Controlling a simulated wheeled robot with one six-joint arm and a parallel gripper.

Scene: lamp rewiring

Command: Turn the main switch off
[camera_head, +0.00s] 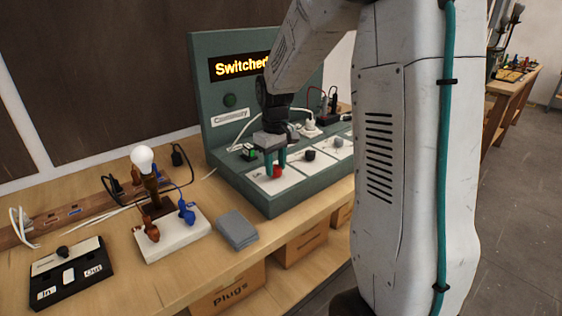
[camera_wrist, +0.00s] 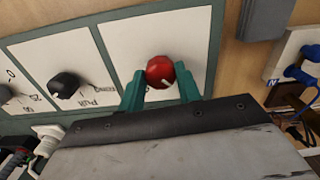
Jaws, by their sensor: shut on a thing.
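The main switch looks to be the red round knob (camera_wrist: 160,71) with a white pointer mark, on a white plate of the green control panel. In the head view the red knob (camera_head: 277,171) sits at the panel's front left. My gripper (camera_wrist: 160,90) has its two teal fingers on either side of the knob, shut on it. In the head view my gripper (camera_head: 277,163) reaches down to the knob from above. The display (camera_head: 240,67) shows lit yellow letters reading "Switched"; the rest is hidden behind my arm.
Black knobs (camera_head: 309,155) sit beside the red one. A grey block (camera_head: 237,230) and a black In/Out box (camera_head: 70,275) lie on the wooden bench.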

